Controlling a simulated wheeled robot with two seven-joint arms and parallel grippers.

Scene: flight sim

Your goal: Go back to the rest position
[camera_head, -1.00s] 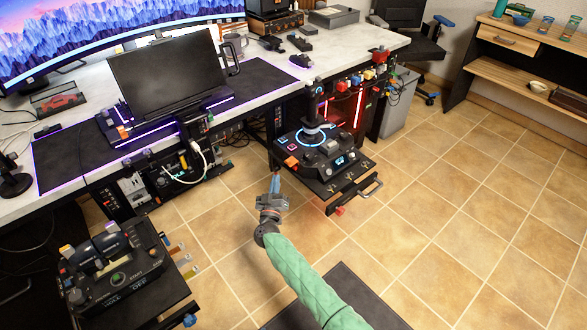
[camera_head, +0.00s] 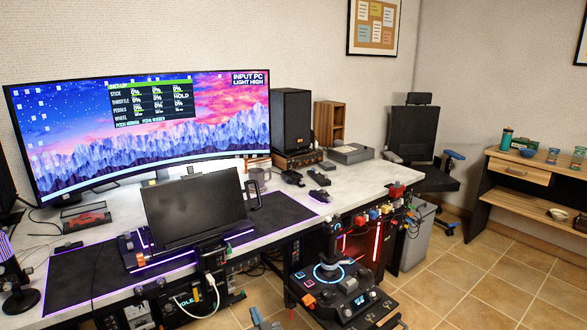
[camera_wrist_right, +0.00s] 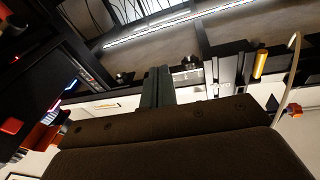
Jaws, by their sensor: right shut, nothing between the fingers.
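My right gripper (camera_head: 258,316) shows only as its fingertips at the bottom edge of the head view, in front of the desk's underside. In the right wrist view its two fingers (camera_wrist_right: 158,86) are together, with nothing between them. My left gripper is in neither view. The rest of my right arm is outside the head view.
A flight stick unit (camera_head: 333,278) stands on a pulled-out tray right of my right gripper. The desk (camera_head: 345,190) carries a wide monitor (camera_head: 150,130) and a dark tilted screen (camera_head: 195,208). A bin (camera_head: 416,238) and office chair (camera_head: 425,160) stand beyond. Open tiled floor (camera_head: 485,280) lies at the right.

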